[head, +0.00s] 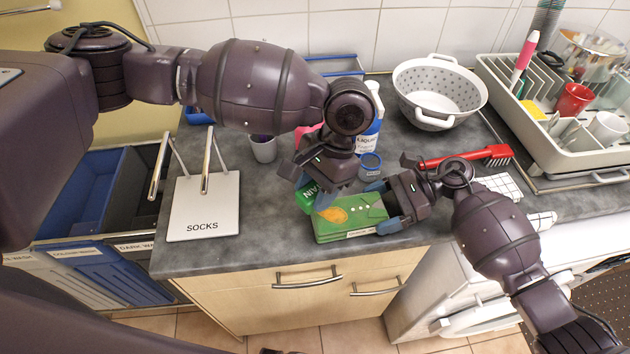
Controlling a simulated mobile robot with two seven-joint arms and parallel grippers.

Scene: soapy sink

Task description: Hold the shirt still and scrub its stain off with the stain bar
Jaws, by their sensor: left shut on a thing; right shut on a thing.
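The green shirt (350,224) lies folded at the front edge of the grey counter, with an orange-yellow stain (333,215) on its left part and a few pale dots to the right of it. My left gripper (320,194) is shut on the green stain bar (306,197), just above the shirt's back left corner. Whether the bar touches the shirt is hard to tell. My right gripper (382,206) is shut on the right side of the shirt, and its fingers hide that edge.
A white SOCKS holder (204,208) stands to the left. Behind are a cup (263,149), a blue-and-white liquid bottle (368,137) and a small blue-rimmed container (370,162). A red brush (465,157), colander (437,91) and dish rack (560,150) are to the right.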

